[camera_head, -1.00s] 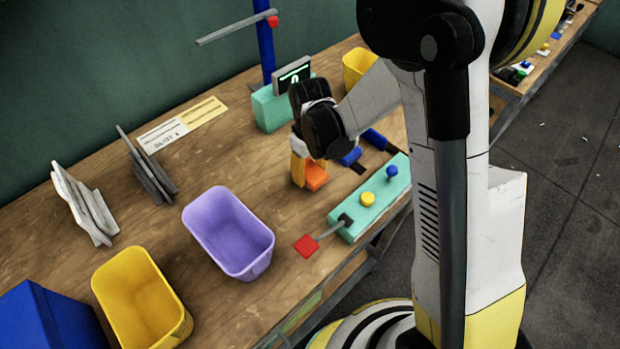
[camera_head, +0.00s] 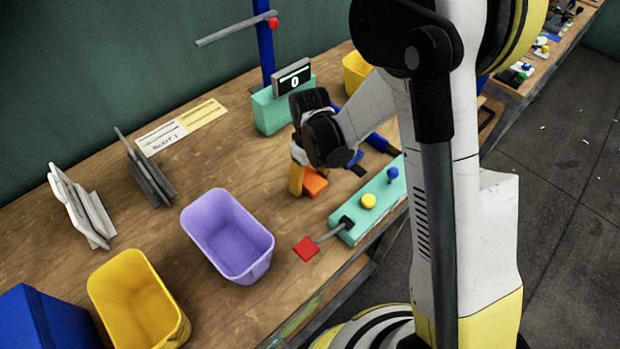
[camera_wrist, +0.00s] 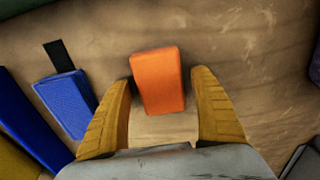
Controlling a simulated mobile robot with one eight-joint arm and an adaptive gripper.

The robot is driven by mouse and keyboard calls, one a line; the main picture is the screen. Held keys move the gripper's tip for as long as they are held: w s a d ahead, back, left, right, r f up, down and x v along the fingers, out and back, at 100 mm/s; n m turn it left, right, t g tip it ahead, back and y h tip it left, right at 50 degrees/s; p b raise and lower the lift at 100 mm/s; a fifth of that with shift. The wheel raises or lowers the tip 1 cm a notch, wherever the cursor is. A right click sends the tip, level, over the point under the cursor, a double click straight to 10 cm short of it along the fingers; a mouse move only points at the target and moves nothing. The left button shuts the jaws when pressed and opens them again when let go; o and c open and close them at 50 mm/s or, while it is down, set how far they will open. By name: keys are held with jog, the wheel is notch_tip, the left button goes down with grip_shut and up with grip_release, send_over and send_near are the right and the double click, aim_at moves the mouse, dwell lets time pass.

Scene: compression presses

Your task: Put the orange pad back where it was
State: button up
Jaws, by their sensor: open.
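The orange pad (camera_head: 314,182) lies on the wooden bench just in front of the teal device with the display. It also shows in the wrist view (camera_wrist: 158,80), near the middle. My gripper (camera_head: 300,184) points down at the bench, its yellow fingers at the left of the pad in the head view. In the wrist view my gripper (camera_wrist: 162,112) is open, with one finger on each side of the pad's near end and gaps visible. Most of the pad extends beyond the fingertips. The arm hides part of the area behind.
A blue pad (camera_wrist: 66,102) lies left of my gripper in the wrist view. A teal button box (camera_head: 372,205) with a red-ended lever stands at the bench's front edge. A purple bin (camera_head: 226,232), a yellow bin (camera_head: 140,300) and grey plates (camera_head: 82,208) stand to the left.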

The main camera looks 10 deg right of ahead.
notch_tip(320, 180, up, 12)
jog(key=p, duration=0.5)
notch_tip(320, 180, up, 12)
jog(key=m+t, duration=0.3)
send_over(310, 178)
jog(key=s+d, duration=0.6)
jog(key=s+d+r+m+t, duration=0.3)
jog(key=s+d+r+t, duration=0.1)
jog(key=s, duration=0.5)
jog(key=shift+d+r+m, duration=0.15)
jog(key=shift+m, duration=0.25)
jog(key=shift+w, duration=0.1)
